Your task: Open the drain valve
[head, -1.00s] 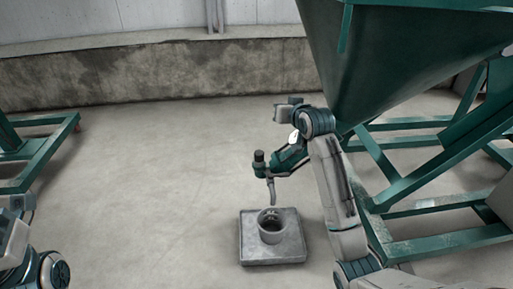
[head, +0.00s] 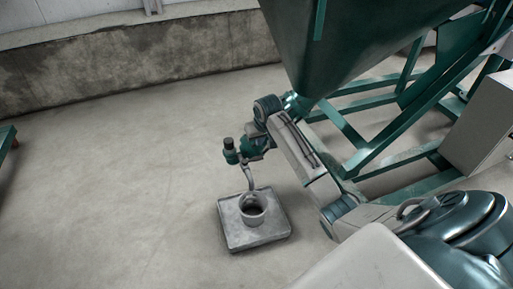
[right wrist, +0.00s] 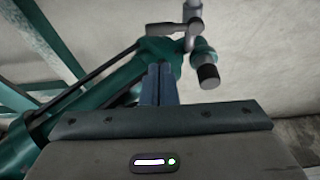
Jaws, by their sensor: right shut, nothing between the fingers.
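The drain valve (head: 231,150) is a green fitting with a dark cap, low beside the hopper, with a thin grey spout (head: 248,178) pointing down. In the right wrist view, the valve (right wrist: 163,47) is a green pipe end with grey fittings above and a dark round cap (right wrist: 208,76) to the right. My right gripper (right wrist: 158,70) has its two blue-grey fingers together and empty, tips just in front of the green pipe end. I cannot tell whether they touch it. In the head view my right forearm partly hides the valve's pipe. My left gripper is out of view.
A grey pot (head: 252,210) stands on a square grey tray (head: 232,238) below the spout. The green hopper (head: 345,45) and its frame (head: 405,155) stand to the right, close to my right arm.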

